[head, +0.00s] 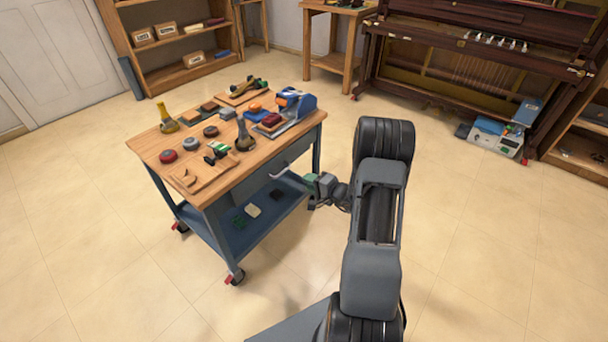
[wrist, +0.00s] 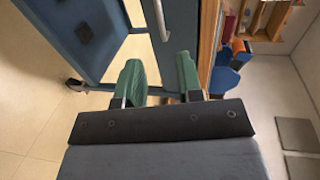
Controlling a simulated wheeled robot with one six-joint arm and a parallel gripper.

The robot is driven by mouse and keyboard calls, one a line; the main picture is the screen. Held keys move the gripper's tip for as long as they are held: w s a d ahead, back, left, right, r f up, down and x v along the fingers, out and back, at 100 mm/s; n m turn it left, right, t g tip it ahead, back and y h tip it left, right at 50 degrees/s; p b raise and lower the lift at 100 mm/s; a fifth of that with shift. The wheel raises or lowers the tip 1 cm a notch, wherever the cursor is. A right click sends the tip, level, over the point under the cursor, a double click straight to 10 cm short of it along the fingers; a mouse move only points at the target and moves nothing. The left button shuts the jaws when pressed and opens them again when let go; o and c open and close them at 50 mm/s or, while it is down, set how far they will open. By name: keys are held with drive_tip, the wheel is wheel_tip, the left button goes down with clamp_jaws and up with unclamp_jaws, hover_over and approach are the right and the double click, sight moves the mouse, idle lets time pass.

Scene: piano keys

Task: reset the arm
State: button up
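My gripper (head: 311,182) is beside the workbench cart's right side, just right of and below the silver drawer handle (head: 278,173) in the head view. In the wrist view, the two green fingers of my gripper (wrist: 158,68) stand apart, with nothing visibly clasped between them. The silver handle (wrist: 160,20) shows there beyond the fingertips, in line with the gap. Whether a finger touches the cart or handle cannot be told. My dark grey arm reaches from the bottom of the head view toward the cart.
The wooden cart top (head: 150,151) holds tools, round tins and a blue machine (head: 296,104). Its blue lower shelf (head: 269,212) carries small items. An upright piano (head: 480,45) stands at the back right, a shelf unit (head: 165,48) at the back left. The floor right of my arm is clear.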

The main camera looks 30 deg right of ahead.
drive_tip(key=s+a+r+n+g+y+p, duration=0.1)
drive_tip(key=s+a+r+n+g+p, duration=0.35)
drive_tip(key=r, duration=0.45)
drive_tip(key=s+a+r+n+g+y+p, duration=0.1)
drive_tip(key=s+a+r+n+g+p, duration=0.15)
drive_tip(key=a+r+p, duration=0.55)
drive_tip(key=s+a+r+n+g+y+p, duration=0.1)
drive_tip(key=s+a+r+n+g+p, duration=0.25)
drive_tip(key=r, duration=0.75)
drive_tip(key=s+r+n+h+p, duration=0.1)
drive_tip(key=s+r+h+p, duration=0.3)
drive_tip(key=r, duration=0.5)
drive_tip(key=s+r+n+h+p, duration=0.1)
drive_tip(key=s+r+h+p, duration=0.4)
drive_tip(key=s+r+p, duration=0.2)
wheel_tip(320, 180, up, 2)
drive_tip(key=shift+r+p, duration=0.2)
drive_tip(key=shift+p, duration=0.55)
drive_tip(key=shift+s+n, duration=0.1)
drive_tip(key=shift+n, duration=0.15)
